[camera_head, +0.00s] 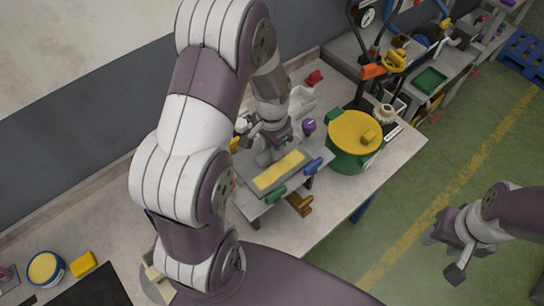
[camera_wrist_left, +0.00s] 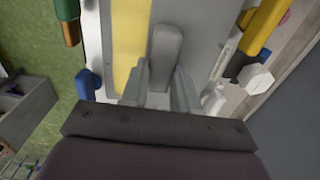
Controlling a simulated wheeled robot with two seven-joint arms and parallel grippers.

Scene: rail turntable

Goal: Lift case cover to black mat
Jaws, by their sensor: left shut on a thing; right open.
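The case cover (camera_head: 286,184) appears to be the flat grey panel with a yellow strip, lying on a case on the workbench. In the left wrist view the grey panel (camera_wrist_left: 203,30) fills the middle, with the yellow strip beside a rounded grey handle (camera_wrist_left: 165,55). My left gripper (camera_head: 267,158) is shut on this handle; its two fingers (camera_wrist_left: 160,92) stand either side of it. The black mat (camera_head: 95,289) lies at the lower left, partly cut off by the picture's edge. My right gripper (camera_head: 458,262) is open and empty over the green floor.
A green pot with a yellow lid (camera_head: 354,131) stands close right of the case. Coloured clamps, including a green one (camera_head: 275,194) and a blue one (camera_head: 312,166), line the case's edge. A yellow block (camera_head: 83,264) and a round tin (camera_head: 45,268) lie near the mat.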

